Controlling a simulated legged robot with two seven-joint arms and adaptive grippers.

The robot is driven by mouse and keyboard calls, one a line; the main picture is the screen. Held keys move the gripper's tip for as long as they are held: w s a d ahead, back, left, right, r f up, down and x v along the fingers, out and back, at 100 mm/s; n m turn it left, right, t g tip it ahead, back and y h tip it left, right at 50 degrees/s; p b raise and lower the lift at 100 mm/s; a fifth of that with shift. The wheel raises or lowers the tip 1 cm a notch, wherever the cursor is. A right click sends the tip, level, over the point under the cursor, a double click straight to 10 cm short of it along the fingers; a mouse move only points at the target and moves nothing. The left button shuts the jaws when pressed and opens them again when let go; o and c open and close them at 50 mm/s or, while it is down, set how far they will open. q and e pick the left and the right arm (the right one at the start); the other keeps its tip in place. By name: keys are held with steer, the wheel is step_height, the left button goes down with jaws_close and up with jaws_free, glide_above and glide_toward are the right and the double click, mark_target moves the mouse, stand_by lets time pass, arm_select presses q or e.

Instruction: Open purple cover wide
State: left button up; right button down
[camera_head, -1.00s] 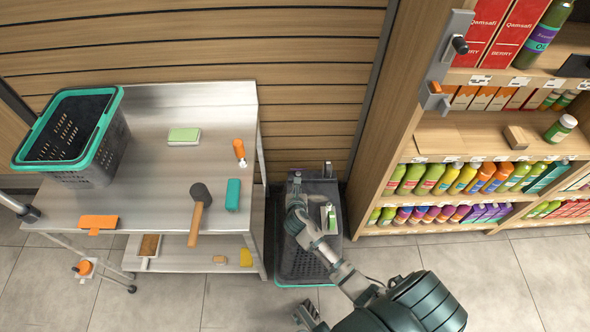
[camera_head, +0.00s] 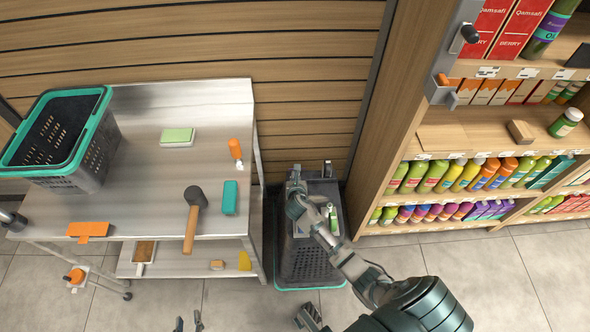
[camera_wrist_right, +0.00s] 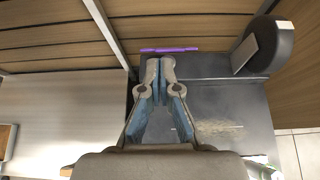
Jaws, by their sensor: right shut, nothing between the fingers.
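A thin purple strip (camera_wrist_right: 170,50), the only purple part I can make out of a cover, lies along the far edge of a dark grey surface in the right wrist view. I cannot tell how far it is open. In the head view my right gripper (camera_head: 295,174) is over the top of the dark unit (camera_head: 310,262) between table and shelf, and the purple strip cannot be made out. In the wrist view the right fingertips (camera_wrist_right: 161,66) are together and empty, just short of the strip. My left gripper (camera_head: 188,323) shows only its spread fingertips at the bottom edge.
A steel table (camera_head: 155,185) stands left, with a green-rimmed basket (camera_head: 85,165), a mallet (camera_head: 193,220) and a teal block (camera_head: 230,198). A bottle shelf (camera_head: 400,228) stands close on the right. A wood-slat wall (camera_head: 200,40) is behind. Floor in front is clear.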

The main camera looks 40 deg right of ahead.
steer(key=shift+w+d+f, duration=0.15)
steer(key=shift+d+f, duration=0.05)
steer(key=shift+d, duration=0.3)
arm_select(q)
steer(key=shift+w+d+r+p, duration=0.1)
steer(key=shift+d+r+p, duration=0.15)
steer(key=shift+r, duration=0.2)
steer(key=shift+w+d+r+p, duration=0.1)
steer(key=shift+r+p, duration=0.25)
steer(key=shift+r, duration=0.1)
arm_select(e)
steer(key=shift+w+d+r, duration=0.2)
steer(key=shift+w+r, duration=0.25)
steer(key=shift+r, duration=0.05)
arm_select(q)
steer(key=shift+a+r+p, duration=0.25)
steer(key=shift+r+p, duration=0.2)
steer(key=shift+r, duration=0.15)
arm_select(e)
steer(key=shift+w+r, duration=0.5)
steer(key=shift+d, duration=0.1)
arm_select(q)
steer(key=shift+d, duration=0.1)
arm_select(e)
steer(key=shift+d, duration=0.1)
